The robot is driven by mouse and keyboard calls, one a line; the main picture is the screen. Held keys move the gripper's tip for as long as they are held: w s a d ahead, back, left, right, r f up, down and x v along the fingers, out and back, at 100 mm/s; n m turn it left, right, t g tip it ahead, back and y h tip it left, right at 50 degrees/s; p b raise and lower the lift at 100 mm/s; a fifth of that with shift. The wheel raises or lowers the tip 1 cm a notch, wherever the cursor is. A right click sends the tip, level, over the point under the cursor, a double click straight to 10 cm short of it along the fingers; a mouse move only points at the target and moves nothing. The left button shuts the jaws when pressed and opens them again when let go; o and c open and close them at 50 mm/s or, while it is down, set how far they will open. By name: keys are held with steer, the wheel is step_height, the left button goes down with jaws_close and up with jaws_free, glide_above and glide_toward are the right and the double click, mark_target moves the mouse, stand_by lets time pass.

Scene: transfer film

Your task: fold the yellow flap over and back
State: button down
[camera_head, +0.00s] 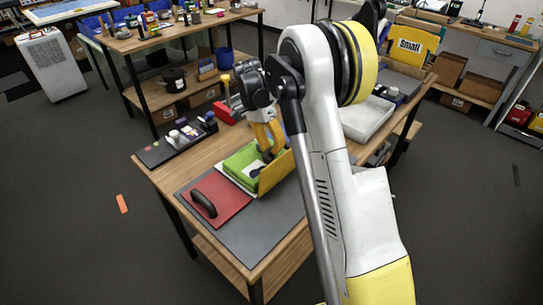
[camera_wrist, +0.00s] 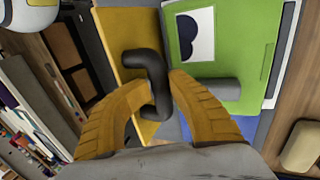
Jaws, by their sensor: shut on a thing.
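The yellow flap (camera_head: 276,172) stands raised at the right edge of the green panel (camera_head: 240,156), tilted up off the table. In the wrist view the yellow flap (camera_wrist: 112,35) is on the left, with the green panel (camera_wrist: 240,40) to its right. My gripper (camera_head: 267,150) is at the yellow flap. In the wrist view my gripper (camera_wrist: 158,82) has its orange fingers closed around the flap's dark bent handle (camera_wrist: 148,62). In the head view the fingers and arm hide part of the handle.
A red flap (camera_head: 222,195) with a black handle lies flat to the left, on a grey mat (camera_head: 250,230). A dark tray (camera_head: 180,142) of small items stands at the table's left, beside a red box (camera_head: 225,112). A white container (camera_head: 366,118) stands behind my arm.

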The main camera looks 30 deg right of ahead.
steer(key=shift+w+a+f+g+h, duration=0.15)
steer(key=shift+w+g, duration=0.15)
steer(key=shift+w, duration=0.1)
steer(key=shift+w+a+f+g+h, duration=0.1)
steer(key=shift+w+g+h, duration=0.05)
steer(key=shift+w+g, duration=0.2)
steer(key=c, duration=1.2)
jaws_free()
steer(key=shift+c, duration=0.2)
steer(key=v, duration=1.2)
